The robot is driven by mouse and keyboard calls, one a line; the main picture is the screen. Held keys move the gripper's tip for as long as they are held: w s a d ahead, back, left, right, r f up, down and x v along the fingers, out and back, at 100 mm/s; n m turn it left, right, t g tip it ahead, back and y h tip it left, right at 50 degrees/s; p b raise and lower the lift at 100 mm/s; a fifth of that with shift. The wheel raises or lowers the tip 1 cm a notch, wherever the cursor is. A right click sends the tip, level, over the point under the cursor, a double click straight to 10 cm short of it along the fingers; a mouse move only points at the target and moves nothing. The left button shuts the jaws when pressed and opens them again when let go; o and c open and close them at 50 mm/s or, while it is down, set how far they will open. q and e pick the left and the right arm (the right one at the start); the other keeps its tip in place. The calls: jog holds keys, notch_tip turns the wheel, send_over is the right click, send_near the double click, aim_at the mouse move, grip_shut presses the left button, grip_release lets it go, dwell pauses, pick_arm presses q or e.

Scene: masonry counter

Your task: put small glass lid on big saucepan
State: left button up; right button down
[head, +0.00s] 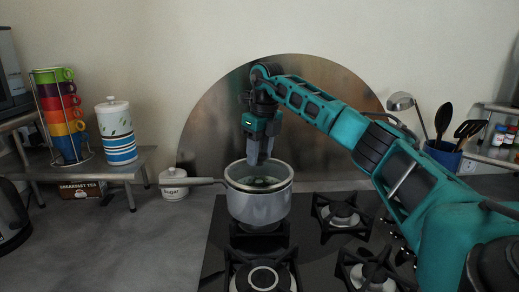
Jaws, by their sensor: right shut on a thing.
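A grey big saucepan (259,207) stands on a rear burner of the black hob, its handle pointing left. My right gripper (259,162) points down over the saucepan's opening, its fingertips near the far rim. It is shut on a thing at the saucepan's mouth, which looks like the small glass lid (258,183). The lid shows as a dark, round, see-through shape inside the rim. I cannot tell whether it rests on the pan or hangs within it. My left gripper is not in view.
The black hob (316,262) has several other burners, all empty. A white sugar pot (173,185) stands close to the saucepan's handle. A blue utensil pot (442,154) is at the right.

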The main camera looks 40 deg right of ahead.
jog(key=shift+f, duration=0.55)
dwell(0.7)
jog(key=c, duration=0.5)
grip_release()
jog(key=r, duration=0.4)
jog(key=s+r, duration=0.1)
jog(key=r, duration=0.7)
jog(key=shift+s+r, duration=0.3)
jog(key=shift+r, duration=0.1)
